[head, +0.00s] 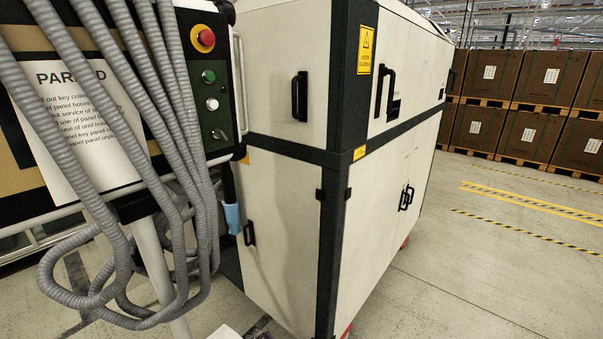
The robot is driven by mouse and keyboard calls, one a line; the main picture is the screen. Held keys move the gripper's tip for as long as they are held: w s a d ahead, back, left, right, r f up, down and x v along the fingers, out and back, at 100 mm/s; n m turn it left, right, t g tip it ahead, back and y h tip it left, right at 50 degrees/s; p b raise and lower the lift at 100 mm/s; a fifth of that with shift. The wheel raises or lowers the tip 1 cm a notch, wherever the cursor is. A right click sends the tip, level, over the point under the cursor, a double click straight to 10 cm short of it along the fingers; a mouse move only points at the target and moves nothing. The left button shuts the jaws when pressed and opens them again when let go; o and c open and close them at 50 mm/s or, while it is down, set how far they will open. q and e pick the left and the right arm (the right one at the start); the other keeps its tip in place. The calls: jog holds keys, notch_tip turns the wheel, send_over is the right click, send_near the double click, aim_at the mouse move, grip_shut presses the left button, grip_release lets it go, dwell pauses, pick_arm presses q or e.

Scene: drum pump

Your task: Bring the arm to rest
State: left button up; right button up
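Neither of my grippers shows in the head view. A control panel (213,90) stands at the left, with a red emergency button on a yellow ring (206,38), a green button (208,76), a white button (212,104) and a key switch (219,134). A white notice (75,125) headed "PARKED", its text partly covered, is beside it. Several grey corrugated hoses (105,75) hang in front and loop below. No drum or pump can be made out.
A large white machine cabinet (285,220) with black handles fills the middle. A light blue item (232,218) hangs beside it. Brown crates (550,80) on pallets stand at the back right. The floor (480,260) at the right is open, with yellow-black striped lines.

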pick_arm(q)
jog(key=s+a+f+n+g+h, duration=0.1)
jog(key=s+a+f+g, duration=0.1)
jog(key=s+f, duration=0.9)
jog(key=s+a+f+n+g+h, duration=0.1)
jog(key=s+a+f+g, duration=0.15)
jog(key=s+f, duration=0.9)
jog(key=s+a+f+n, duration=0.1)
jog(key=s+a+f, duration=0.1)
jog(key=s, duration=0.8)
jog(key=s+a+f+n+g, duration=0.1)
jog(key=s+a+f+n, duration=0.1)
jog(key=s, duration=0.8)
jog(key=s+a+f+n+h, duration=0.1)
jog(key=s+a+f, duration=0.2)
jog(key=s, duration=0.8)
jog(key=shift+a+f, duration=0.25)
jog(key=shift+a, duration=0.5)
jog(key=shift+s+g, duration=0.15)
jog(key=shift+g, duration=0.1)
